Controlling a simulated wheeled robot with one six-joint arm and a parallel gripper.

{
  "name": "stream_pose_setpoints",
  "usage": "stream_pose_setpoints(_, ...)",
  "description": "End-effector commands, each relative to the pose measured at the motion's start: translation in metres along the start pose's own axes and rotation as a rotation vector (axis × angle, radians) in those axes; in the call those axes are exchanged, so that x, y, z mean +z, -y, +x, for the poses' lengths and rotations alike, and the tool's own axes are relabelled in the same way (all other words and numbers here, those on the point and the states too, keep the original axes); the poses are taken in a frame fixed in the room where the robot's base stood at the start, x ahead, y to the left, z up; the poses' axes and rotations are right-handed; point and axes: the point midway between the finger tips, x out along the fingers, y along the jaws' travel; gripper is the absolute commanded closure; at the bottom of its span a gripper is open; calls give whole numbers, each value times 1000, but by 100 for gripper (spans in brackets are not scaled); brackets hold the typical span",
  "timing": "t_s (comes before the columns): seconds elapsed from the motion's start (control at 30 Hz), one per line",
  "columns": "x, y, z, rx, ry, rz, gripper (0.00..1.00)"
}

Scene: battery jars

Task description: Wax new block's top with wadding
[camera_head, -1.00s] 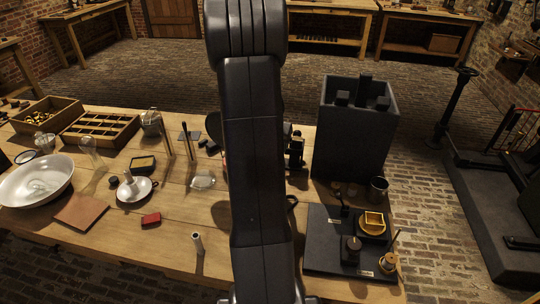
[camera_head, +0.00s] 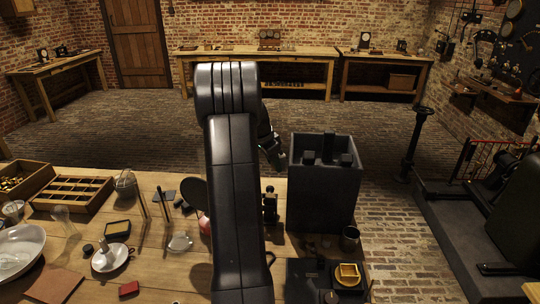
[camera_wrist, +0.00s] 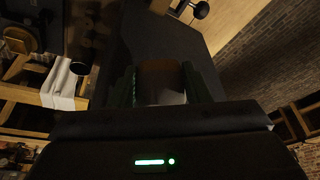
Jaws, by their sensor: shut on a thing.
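My gripper (camera_wrist: 160,83) shows at the bottom middle of the wrist view, its fingers on both sides of a brown and pale grey piece (camera_wrist: 161,78). I cannot tell for certain whether this is the wadding. In the head view my gripper (camera_head: 279,158) is partly behind my arm, close to the left side of a tall dark box (camera_head: 322,205). Several dark block-like parts (camera_head: 328,146) stick up in the box's top. I cannot tell which is the new block.
A white dish (camera_head: 119,263), a red block (camera_head: 129,289), a small dark tray with yellow filling (camera_head: 118,229) and a divided wooden tray (camera_head: 72,194) lie on the bench's left side. A metal cup (camera_head: 350,238) stands before the box. My arm hides the middle of the bench.

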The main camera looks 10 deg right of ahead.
Motion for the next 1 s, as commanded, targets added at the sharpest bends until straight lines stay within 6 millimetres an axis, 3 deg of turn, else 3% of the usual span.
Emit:
stream_pose_setpoints(0.03, 5, -1, 14, 1, 1, -1, 81)
stream_pose_setpoints(0.2, 13, -3, 36, 1, 2, 1, 81)
stream_pose_setpoints(0.57, 20, -3, 52, -2, 2, 0, 81)
stream_pose_setpoints(1.0, 36, -3, 92, -1, 2, -1, 81)
